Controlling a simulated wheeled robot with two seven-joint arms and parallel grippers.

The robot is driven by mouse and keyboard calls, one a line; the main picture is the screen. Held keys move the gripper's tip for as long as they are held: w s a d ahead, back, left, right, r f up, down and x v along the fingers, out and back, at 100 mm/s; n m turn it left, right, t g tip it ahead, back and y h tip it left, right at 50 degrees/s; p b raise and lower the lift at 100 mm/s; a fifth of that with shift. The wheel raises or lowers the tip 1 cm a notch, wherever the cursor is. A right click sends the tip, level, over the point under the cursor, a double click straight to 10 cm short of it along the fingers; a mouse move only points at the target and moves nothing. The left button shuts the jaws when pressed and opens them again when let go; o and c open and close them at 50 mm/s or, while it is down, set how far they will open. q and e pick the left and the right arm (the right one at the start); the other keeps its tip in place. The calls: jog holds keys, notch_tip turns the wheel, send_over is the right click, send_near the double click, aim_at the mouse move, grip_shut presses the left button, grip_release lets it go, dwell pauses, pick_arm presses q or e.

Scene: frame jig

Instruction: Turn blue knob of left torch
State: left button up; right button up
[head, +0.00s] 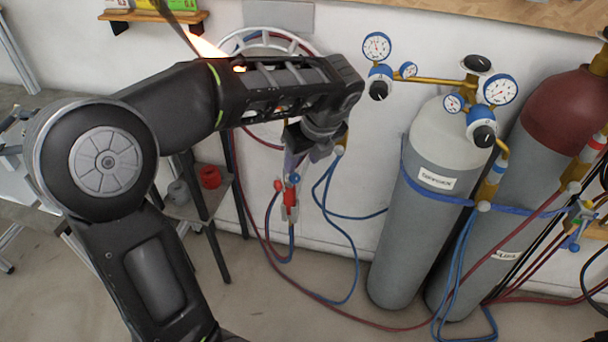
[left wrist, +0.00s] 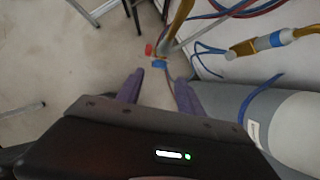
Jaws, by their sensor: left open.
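The left torch (head: 290,203) hangs upright by the wall, with a red knob (head: 278,185) and a blue knob (head: 294,178) near its top. In the left wrist view the red knob (left wrist: 149,49) and blue knob (left wrist: 159,64) lie just beyond my fingertips. My left gripper (head: 300,160) points down above the torch, and its own body hides part of the torch's top. In the left wrist view my left gripper (left wrist: 158,92) has its two purple fingers apart, with nothing between them. The blue knob lies ahead of the gap, apart from both fingers. My right gripper is out of view.
A grey cylinder (head: 400,240) with gauges stands right of the torch, beside a red-topped cylinder (head: 560,110). Red and blue hoses (head: 350,250) loop across the floor. A small shelf (head: 195,207) holds a red cup (head: 210,176). A second torch-like fitting (head: 580,213) is at far right.

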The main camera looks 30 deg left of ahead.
aim_at(296, 177)
pick_arm(q)
jog(key=shift+f, duration=0.15)
jog(key=x, duration=0.7)
jog(key=shift+f, duration=0.3)
grip_shut()
